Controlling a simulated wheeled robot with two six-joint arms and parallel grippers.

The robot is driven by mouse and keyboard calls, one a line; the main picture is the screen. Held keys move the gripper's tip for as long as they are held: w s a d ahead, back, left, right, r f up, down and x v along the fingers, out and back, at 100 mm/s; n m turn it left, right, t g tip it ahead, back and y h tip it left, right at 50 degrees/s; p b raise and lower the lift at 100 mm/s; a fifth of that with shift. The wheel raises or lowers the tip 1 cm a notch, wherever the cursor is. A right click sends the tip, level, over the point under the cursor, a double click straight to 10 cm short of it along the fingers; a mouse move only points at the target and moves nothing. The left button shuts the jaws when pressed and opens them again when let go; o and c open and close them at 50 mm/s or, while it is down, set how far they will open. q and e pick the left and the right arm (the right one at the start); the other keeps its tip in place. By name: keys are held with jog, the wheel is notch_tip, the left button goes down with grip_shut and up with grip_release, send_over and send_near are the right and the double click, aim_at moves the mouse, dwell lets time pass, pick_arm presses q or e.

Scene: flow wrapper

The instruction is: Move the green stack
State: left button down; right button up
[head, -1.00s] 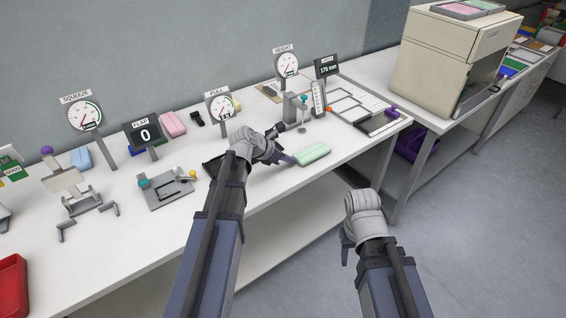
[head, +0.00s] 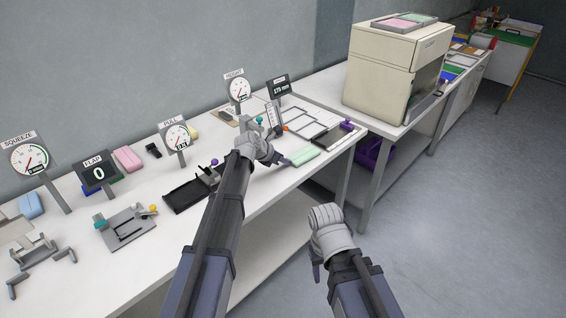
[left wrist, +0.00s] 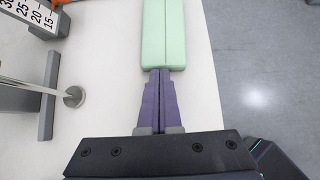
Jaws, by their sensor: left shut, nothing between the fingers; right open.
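The green stack (head: 303,156) is a pale green slab lying flat on the white bench near its front edge. It also shows at the top of the left wrist view (left wrist: 158,32), with a seam running along it. My left gripper (head: 286,161) is low over the bench at the stack's near end. Its purple fingers (left wrist: 157,72) are shut together with nothing between them, and their tips appear to touch that end. My right gripper (head: 316,272) is open and empty, in front of the bench over the floor.
The height gauge (head: 239,90) stands behind the stack, its post close left in the wrist view. A tray with a purple-handled tool (head: 347,125) lies to the right. The bench's front edge runs close beside the stack. A beige machine (head: 385,75) stands beyond.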

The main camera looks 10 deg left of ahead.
pick_arm(q)
jog(key=shift+s, duration=0.1)
jog(key=shift+s+a, duration=0.3)
jog(key=s+a, duration=0.1)
jog(key=s, duration=0.1)
jog(key=shift+s+a, duration=0.3)
jog(key=shift+a, duration=0.1)
jog(key=p+v, duration=0.6)
jog(key=v, duration=0.2)
jog(key=shift+r, duration=0.15)
jog(key=shift+p+v, duration=0.55)
jog(key=shift+v, duration=0.3)
jog(key=shift+s, duration=0.1)
